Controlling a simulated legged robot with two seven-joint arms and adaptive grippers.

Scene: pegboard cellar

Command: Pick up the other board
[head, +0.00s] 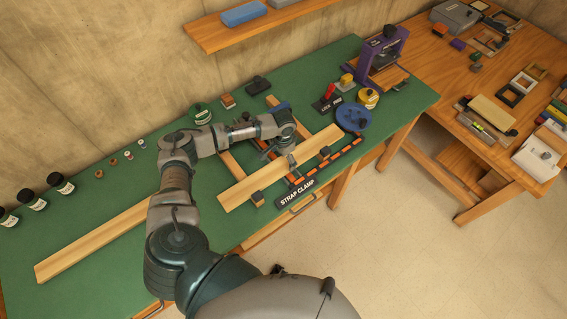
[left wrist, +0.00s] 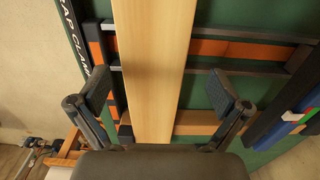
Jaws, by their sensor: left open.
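One light wooden board (head: 245,190) lies across the strap clamp (head: 297,192) on the green workbench. A second long board (head: 95,242) lies flat on the bench at the left, clear of my gripper. In the left wrist view the open fingers (left wrist: 158,95) stand on either side of a board (left wrist: 153,60), with gaps on both sides. The fingertips do not touch it. Their height relative to it is hard to judge. My right gripper is not in view.
Several jars (head: 62,184) stand at the bench's left end. A blue round container (head: 353,117), a yellow tin (head: 367,98) and a purple press (head: 383,50) stand right of the clamp. A wooden shelf (head: 215,35) hangs above. A second table (head: 470,150) stands at right.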

